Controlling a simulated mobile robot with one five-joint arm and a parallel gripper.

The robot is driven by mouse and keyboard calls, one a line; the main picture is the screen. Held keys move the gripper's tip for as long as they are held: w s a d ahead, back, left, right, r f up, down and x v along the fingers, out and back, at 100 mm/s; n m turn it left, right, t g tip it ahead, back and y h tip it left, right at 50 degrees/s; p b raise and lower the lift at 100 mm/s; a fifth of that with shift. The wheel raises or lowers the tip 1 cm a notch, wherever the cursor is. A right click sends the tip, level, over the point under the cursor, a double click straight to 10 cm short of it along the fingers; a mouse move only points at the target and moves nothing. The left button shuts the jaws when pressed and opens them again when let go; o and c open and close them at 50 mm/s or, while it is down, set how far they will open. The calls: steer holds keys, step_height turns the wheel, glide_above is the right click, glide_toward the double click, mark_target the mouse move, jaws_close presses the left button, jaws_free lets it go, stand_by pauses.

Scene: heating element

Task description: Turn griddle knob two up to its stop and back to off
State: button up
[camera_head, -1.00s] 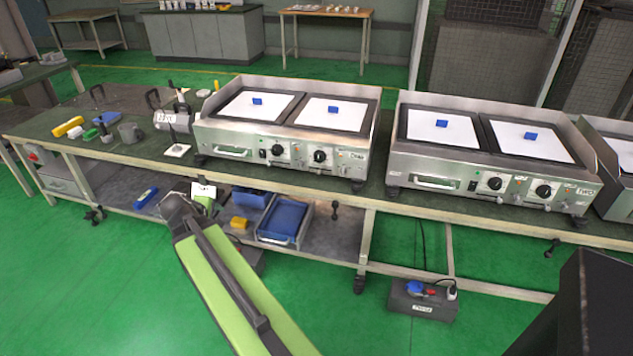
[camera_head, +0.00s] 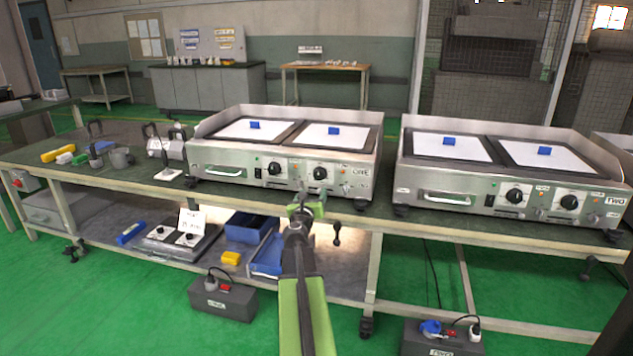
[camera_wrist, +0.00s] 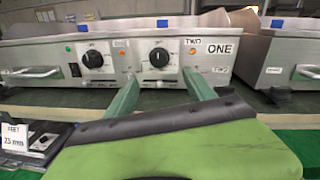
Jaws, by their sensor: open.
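Griddle ONE (camera_head: 285,160) is a steel unit on the bench with two black front knobs. Its right-hand knob (camera_head: 320,173) has a TWO label to its right in the wrist view (camera_wrist: 159,57). Its left-hand knob (camera_head: 275,168) has a ONE label beside it in the wrist view (camera_wrist: 92,59). My gripper (camera_head: 306,200) is in front of and a little below the right-hand knob in the head view. In the wrist view my gripper (camera_wrist: 160,78) is open and empty, its green fingers spread below and either side of that knob, apparently apart from it. The knob's exact pointer angle is too small to read.
A second griddle (camera_head: 500,170), labelled TWO, stands to the right with two similar knobs. A lower shelf holds blue bins (camera_head: 250,228) and a sign (camera_head: 190,222). A dark box (camera_head: 222,300) is on the floor. The bench edge runs just below the griddle front.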

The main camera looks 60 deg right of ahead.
mark_target(319, 175)
steer(key=x, duration=1.4)
